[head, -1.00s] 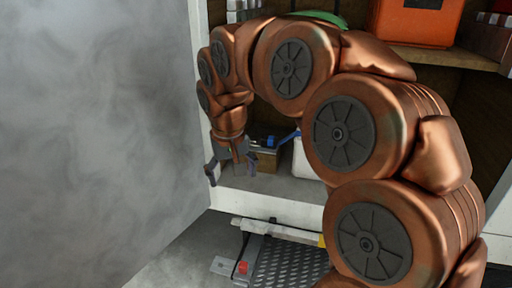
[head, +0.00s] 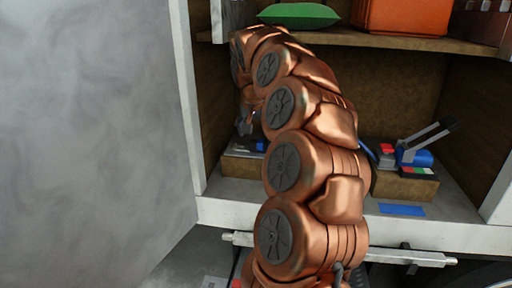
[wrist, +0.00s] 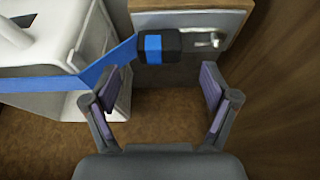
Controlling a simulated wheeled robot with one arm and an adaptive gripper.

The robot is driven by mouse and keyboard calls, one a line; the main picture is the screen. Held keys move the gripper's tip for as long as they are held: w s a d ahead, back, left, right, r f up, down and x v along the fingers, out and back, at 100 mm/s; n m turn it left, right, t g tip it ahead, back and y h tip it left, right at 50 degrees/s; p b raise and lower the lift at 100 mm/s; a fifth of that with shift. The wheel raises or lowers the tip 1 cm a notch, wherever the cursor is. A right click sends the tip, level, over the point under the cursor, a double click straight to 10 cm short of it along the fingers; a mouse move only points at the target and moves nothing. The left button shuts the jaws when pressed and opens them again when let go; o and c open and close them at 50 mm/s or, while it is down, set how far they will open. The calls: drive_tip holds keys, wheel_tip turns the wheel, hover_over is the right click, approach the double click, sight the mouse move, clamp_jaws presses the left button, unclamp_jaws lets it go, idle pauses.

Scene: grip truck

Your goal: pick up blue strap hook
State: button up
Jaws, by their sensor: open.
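The blue strap (wrist: 75,82) runs in from the left in the wrist view. It ends in a black block with a blue band (wrist: 160,46), and a small metal piece (wrist: 205,40), likely the hook, lies to its right. My gripper (wrist: 158,88) is open and empty, with its two fingers apart below the block in the picture and not touching it. In the head view my gripper (head: 248,124) is inside the lower compartment at the left, just above a bit of blue (head: 256,146). My arm hides much of that spot.
A white container (wrist: 65,50) stands left of my fingers, and a wooden wall (wrist: 275,90) rises on the right. A wooden box (wrist: 190,14) lies beyond. In the head view, a box with blue and red items (head: 404,182) stands at right, under a shelf (head: 400,41).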

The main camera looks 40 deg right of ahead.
sight(258, 141)
drive_tip(key=shift+x, duration=2.65)
drive_tip(key=shift+c, duration=0.3)
drive_tip(key=c, duration=1.3)
drive_tip(key=shift+o, duration=0.2)
drive_tip(key=shift+r, duration=1.85)
drive_tip(key=s+a+b, duration=0.1)
drive_tip(key=s+a, duration=0.3)
drive_tip(key=s, duration=0.3)
drive_tip(key=s+a+r+b, duration=0.1)
drive_tip(key=s+a, duration=0.2)
drive_tip(key=s, duration=0.4)
drive_tip(key=shift+a+r, duration=0.15)
drive_tip(key=shift+a, duration=0.2)
drive_tip(key=shift+w+a, duration=0.2)
drive_tip(key=shift+w, duration=0.05)
drive_tip(key=shift+r, duration=0.2)
